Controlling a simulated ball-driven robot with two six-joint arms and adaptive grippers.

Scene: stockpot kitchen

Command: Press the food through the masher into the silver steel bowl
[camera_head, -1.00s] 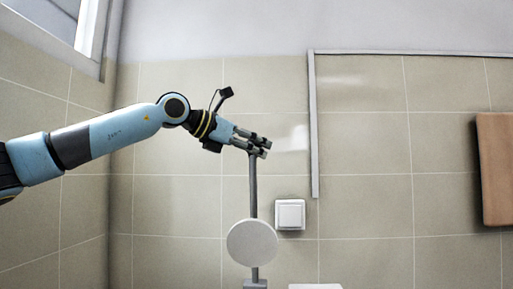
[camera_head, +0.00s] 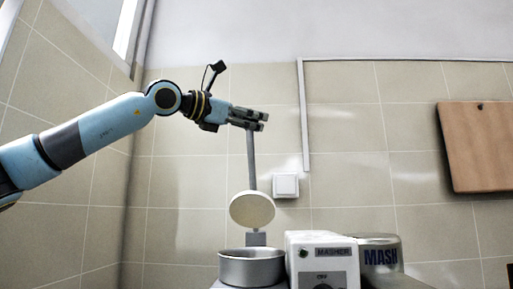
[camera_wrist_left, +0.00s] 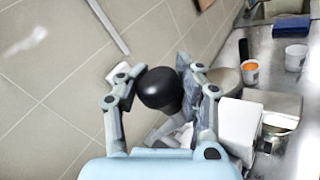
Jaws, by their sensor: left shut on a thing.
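My left gripper (camera_head: 262,120) is at the top of an upright grey lever (camera_head: 251,160). In the left wrist view, the gripper (camera_wrist_left: 167,75) is shut on a black knob (camera_wrist_left: 158,90). A round cream disc (camera_head: 252,209) sits low in front of the lever. A silver steel bowl (camera_head: 252,268) stands below the disc. The white masher box (camera_head: 322,262), labelled MASHER, stands right of the bowl. The inside of the bowl and any food in it are hidden. My right gripper is not in view.
A silver pot (camera_head: 380,254) marked MASH stands right of the masher. A light switch (camera_head: 286,185) and a brown board (camera_head: 478,145) are on the tiled wall. In the left wrist view, a white cup with orange contents (camera_wrist_left: 250,72) and a blue block (camera_wrist_left: 291,26) stand on the counter.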

